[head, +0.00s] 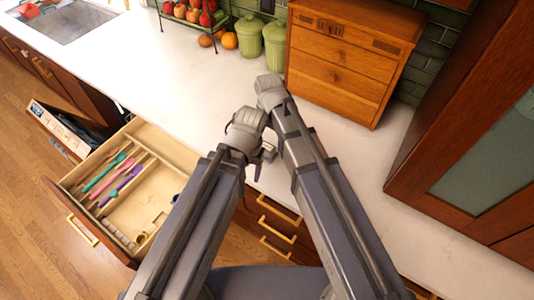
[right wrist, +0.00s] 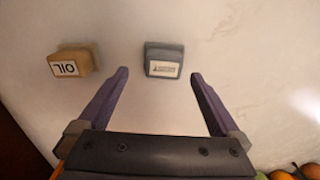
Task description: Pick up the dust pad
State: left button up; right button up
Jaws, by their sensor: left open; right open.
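A small dark grey block with a white label (right wrist: 163,60), which looks like the dust pad, lies on the white counter in the right wrist view. My right gripper (right wrist: 159,75) is open, its two purple fingers spread to either side below the block, with nothing between them. I cannot tell how high the fingers are above the counter. In the head view the block is hidden behind my arms. My left gripper (head: 267,153) is open near the counter's front edge, partly hidden by its own wrist.
A yellowish block marked OIL (right wrist: 73,62) lies left of the grey block. A wooden chest (head: 345,65) and green canisters (head: 274,43) stand at the counter's back. An open drawer (head: 125,190) holds utensils. A fruit rack (head: 190,15) stands farther left.

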aim_at(268, 146)
jog(key=f+b, duration=0.5)
jog(key=shift+w+a+f, duration=0.1)
jog(key=shift+w+f, duration=0.1)
jog(key=shift+w, duration=0.1)
jog(key=shift+r, duration=0.1)
jog(key=c, duration=1.4)
notch_tip(268, 146, up, 10)
jog(key=p, duration=1)
